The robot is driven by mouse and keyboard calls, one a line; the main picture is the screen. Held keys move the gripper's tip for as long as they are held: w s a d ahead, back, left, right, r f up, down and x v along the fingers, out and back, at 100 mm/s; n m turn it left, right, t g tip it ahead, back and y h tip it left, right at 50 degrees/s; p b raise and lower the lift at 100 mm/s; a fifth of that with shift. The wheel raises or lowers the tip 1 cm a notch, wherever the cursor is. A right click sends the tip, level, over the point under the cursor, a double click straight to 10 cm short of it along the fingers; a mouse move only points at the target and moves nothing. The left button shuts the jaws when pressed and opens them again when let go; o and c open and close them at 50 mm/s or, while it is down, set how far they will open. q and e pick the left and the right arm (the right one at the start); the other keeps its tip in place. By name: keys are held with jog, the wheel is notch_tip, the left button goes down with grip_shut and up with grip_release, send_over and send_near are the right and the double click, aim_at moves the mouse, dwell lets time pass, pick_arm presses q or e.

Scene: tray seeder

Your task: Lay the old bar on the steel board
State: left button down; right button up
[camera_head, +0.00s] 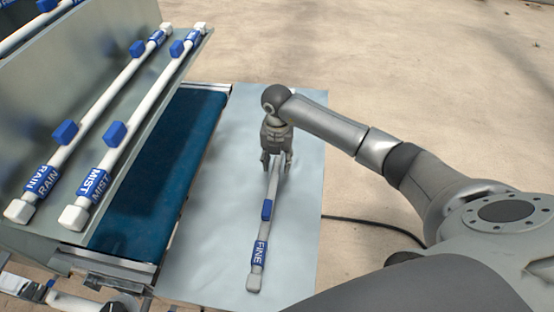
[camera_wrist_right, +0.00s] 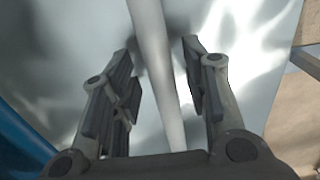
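The bar marked FINE (camera_head: 272,190) is pale grey with a blue block and a blue label. It lies lengthwise over the steel board (camera_head: 215,255), its near end toward the front edge. My right gripper (camera_head: 276,160) is at the bar's far end, pointing down. In the right wrist view the bar (camera_wrist_right: 155,60) runs between the two fingers (camera_wrist_right: 160,90), with a visible gap on each side, so the gripper is open around it. Whether the bar rests fully on the board is hard to tell, but it looks flat on it. My left gripper is not in view.
A sloped metal rack (camera_head: 150,122) at the left holds bars marked RAIN (camera_head: 100,105) and MIST (camera_head: 142,115). A blue belt (camera_head: 150,190) runs between rack and board. A black cable (camera_head: 375,224) leaves the board's right side. Bare floor (camera_head: 420,80) lies beyond.

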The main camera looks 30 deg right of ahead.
aim_at(277, 163)
jog(key=shift+r, duration=0.2)
jog(key=shift+w+r, duration=0.1)
jog(key=shift+r, duration=0.3)
notch_tip(277, 163, up, 11)
jog(key=b, duration=0.2)
dwell(0.4)
